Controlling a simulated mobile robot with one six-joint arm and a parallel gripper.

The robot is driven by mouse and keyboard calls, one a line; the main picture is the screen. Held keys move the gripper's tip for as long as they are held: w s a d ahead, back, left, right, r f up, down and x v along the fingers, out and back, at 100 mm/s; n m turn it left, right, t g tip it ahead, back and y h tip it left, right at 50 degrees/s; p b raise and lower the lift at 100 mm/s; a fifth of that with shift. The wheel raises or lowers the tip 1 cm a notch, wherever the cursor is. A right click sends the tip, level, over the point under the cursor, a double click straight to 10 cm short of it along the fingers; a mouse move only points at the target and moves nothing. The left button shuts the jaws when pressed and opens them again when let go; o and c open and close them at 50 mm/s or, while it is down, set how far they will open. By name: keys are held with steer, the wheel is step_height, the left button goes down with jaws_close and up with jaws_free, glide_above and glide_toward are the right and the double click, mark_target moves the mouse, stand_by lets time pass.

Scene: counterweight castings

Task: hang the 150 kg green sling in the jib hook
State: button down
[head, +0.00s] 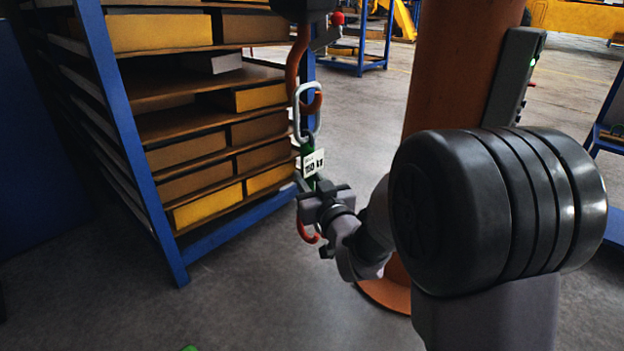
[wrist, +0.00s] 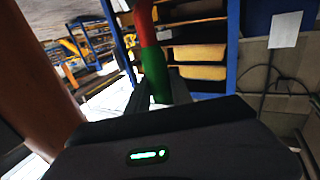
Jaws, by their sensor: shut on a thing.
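The green sling (head: 308,147) hangs upright in the head view, with a white tag (head: 314,163) that reads 150. A pale metal ring (head: 296,104) is at its top, and a small orange hook (head: 304,232) shows below my gripper. The orange jib hook (head: 292,66) comes down from a dark block, and its curve overlaps the ring. I cannot tell whether the ring is around the hook or only beside it. My gripper (head: 312,188) is shut on the sling below the tag. The wrist view shows the green part (wrist: 155,72) between the fingers, with red above it.
A blue rack (head: 130,140) with yellow and brown blocks on its shelves stands close behind on the left. A thick orange column (head: 455,70) stands right of the sling, with a grey box (head: 515,75) on it. Grey floor (head: 240,310) in front is mostly clear.

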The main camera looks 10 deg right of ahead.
steer(key=shift+w+a+f+b, duration=0.15)
steer(key=shift+w+f+b, duration=0.1)
steer(key=shift+f+b, duration=0.35)
steer(key=shift+w+f+b, duration=0.1)
steer(key=shift+f+b, duration=0.65)
steer(key=shift+b, duration=0.4)
steer(key=c, duration=1.1)
jaws_free()
steer(key=shift+o, duration=0.2)
steer(key=shift+f, duration=0.15)
